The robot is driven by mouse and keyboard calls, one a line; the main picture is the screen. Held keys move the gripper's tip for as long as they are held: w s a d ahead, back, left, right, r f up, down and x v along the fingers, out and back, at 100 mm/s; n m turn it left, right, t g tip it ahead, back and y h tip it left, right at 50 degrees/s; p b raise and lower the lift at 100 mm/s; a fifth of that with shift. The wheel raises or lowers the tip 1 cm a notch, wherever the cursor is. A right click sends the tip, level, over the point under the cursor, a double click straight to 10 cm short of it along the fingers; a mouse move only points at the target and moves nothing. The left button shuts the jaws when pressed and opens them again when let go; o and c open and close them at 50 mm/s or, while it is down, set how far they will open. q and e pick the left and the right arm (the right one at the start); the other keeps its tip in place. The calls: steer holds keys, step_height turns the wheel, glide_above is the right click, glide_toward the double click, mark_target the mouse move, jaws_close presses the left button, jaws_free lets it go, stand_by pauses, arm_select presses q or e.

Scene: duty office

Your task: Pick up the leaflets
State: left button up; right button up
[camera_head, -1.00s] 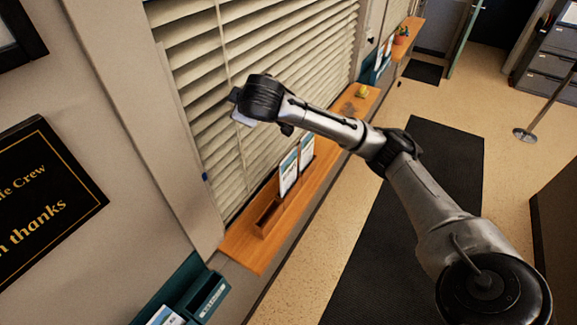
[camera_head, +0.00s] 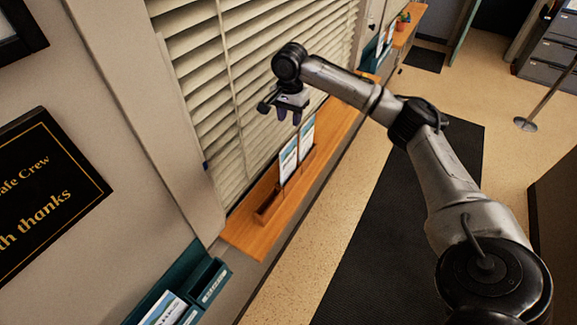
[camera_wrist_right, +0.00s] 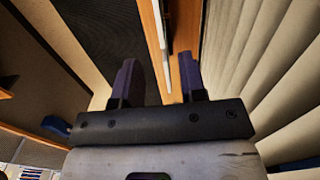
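Leaflets (camera_head: 289,161) with white and blue covers stand upright in a wooden holder (camera_head: 268,213) on the wooden shelf (camera_head: 244,238) below the blinds. A second leaflet face (camera_head: 307,138) shows just behind. My right gripper (camera_head: 290,117) hangs above the leaflets, fingers pointing down, open and empty. In the right wrist view, its two dark fingers (camera_wrist_right: 158,82) are spread apart. A thin pale upright edge (camera_wrist_right: 166,25), apparently the leaflets, lies between them in the picture, beyond the fingertips. My left gripper is not in view.
The window blinds (camera_head: 215,85) run close along the left of the shelf. A teal rack (camera_head: 207,283) with more leaflets (camera_head: 163,309) is at the lower left. A dark mat (camera_head: 400,215) lies on the clear floor to the right.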

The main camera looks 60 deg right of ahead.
glide_above(290, 150)
steer(key=f, duration=0.7)
steer(key=shift+w+d+f+p, duration=0.1)
steer(key=shift+w+d+p, duration=0.15)
steer(key=shift+d+p, duration=0.1)
steer(key=shift+f, duration=0.7)
step_height(290, 150, down, 4)
steer(key=shift+s+r+p, duration=0.1)
steer(key=shift+r+p, duration=0.05)
steer(key=shift+p, duration=0.4)
steer(key=shift+f, duration=0.75)
steer(key=shift+c, duration=0.4)
steer(key=c, duration=0.6)
jaws_close()
